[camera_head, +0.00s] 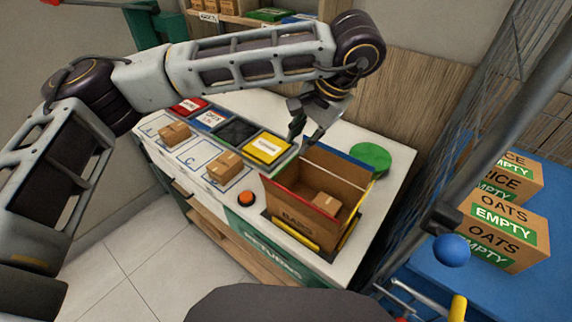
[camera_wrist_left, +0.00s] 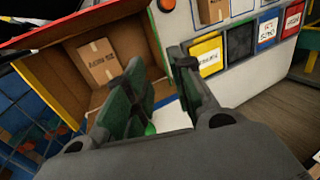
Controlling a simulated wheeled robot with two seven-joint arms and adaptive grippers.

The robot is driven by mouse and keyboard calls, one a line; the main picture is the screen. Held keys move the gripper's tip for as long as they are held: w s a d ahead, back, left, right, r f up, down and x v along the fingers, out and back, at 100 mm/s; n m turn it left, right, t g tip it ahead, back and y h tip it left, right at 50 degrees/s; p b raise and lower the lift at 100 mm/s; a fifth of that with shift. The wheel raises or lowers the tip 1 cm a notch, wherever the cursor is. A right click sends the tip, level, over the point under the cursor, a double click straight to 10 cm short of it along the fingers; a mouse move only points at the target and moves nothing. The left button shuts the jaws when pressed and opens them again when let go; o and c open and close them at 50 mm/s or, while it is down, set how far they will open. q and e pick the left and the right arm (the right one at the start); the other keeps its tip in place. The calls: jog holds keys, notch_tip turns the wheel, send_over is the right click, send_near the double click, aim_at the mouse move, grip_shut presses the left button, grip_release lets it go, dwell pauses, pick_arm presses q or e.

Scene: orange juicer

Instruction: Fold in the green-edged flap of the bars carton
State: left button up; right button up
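The open bars carton (camera_head: 286,205) stands on the white counter with a small brown box (camera_head: 326,203) inside. I see red, blue and yellow on its edges. I cannot clearly pick out a green-edged flap; it may be hidden by my gripper or seen edge-on. My left gripper (camera_head: 309,137) is open just above the carton's back left side. In the left wrist view its two dark green fingers (camera_wrist_left: 165,95) are apart, in front of the carton (camera_wrist_left: 133,37) and the small box (camera_wrist_left: 99,60). I see nothing held between them. My right gripper is not in view.
A green disc (camera_head: 370,157) lies behind the carton. An orange button (camera_head: 246,199), a yellow labelled tray (camera_head: 267,148) and small boxes (camera_head: 224,168) are to its left. A wooden panel (camera_head: 400,95) rises behind. Rice and oats cartons (camera_head: 505,225) stand on a blue surface at right.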

aim_at(288, 163)
pick_arm(q)
jog(key=p+x, duration=0.1)
jog(key=x, duration=1.1)
jog(key=shift+p, duration=0.4)
jog(key=shift+x, duration=0.95)
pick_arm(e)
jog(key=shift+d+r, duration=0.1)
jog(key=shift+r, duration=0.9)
pick_arm(q)
jog(key=c, duration=0.4)
grip_shut()
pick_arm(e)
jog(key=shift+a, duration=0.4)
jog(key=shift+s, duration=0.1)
